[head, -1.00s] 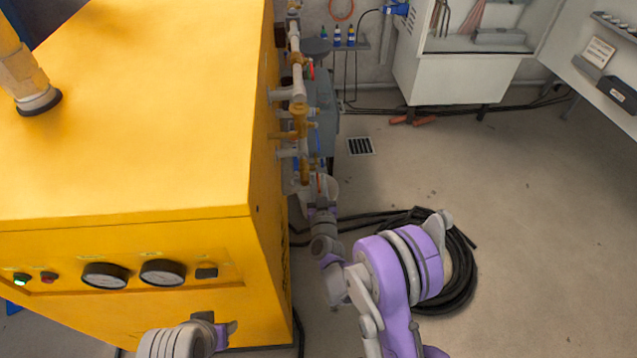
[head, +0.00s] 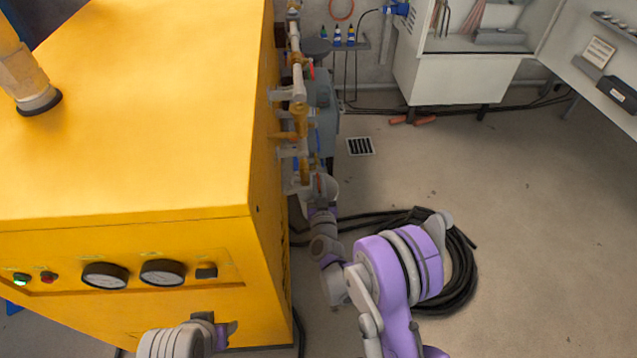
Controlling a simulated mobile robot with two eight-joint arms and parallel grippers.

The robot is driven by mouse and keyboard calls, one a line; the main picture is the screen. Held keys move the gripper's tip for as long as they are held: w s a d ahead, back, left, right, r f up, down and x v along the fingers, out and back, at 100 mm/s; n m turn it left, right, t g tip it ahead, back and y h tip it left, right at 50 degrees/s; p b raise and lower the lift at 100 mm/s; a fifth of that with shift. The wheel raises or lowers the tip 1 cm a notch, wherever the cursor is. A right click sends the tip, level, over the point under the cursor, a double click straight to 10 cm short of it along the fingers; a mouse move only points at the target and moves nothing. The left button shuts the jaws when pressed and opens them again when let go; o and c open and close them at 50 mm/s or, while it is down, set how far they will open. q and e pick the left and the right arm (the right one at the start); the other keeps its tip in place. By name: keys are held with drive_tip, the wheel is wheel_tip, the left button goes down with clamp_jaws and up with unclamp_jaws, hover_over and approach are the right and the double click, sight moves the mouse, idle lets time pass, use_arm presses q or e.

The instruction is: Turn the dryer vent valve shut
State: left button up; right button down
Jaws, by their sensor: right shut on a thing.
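The yellow dryer cabinet (head: 130,110) fills the left of the head view. Brass and grey valve piping (head: 299,118) runs down its right side, with small red and blue handles. My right gripper (head: 312,178) is at the lower end of this piping, shut on a small part there, which I take to be the vent valve's handle. The handle is mostly hidden by the gripper and wrist, so its angle cannot be told. My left gripper (head: 227,335) is low in front of the cabinet, away from the piping; its fingers show only in part.
A grey-blue tank (head: 323,110) stands behind the piping. A coiled black hose (head: 462,275) lies on the floor under my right arm. A floor drain (head: 360,146) and a white cabinet (head: 455,75) are farther back. The floor at right is clear.

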drive_tip(key=shift+f, duration=0.15)
idle(0.8)
drive_tip(key=shift+f+t+b, duration=0.45)
drive_tip(key=shift+t+b, duration=0.15)
drive_tip(key=shift+b, duration=0.25)
drive_tip(key=t+b, duration=0.2)
drive_tip(key=f+t+b, duration=0.1)
drive_tip(key=b, duration=0.1)
drive_tip(key=w+f+t+b, duration=0.1)
drive_tip(key=t+b, duration=0.1)
drive_tip(key=shift+f+t, duration=0.25)
drive_tip(key=shift+t, duration=0.05)
drive_tip(key=c, duration=1.2)
unclamp_jaws()
drive_tip(key=shift+c, duration=0.2)
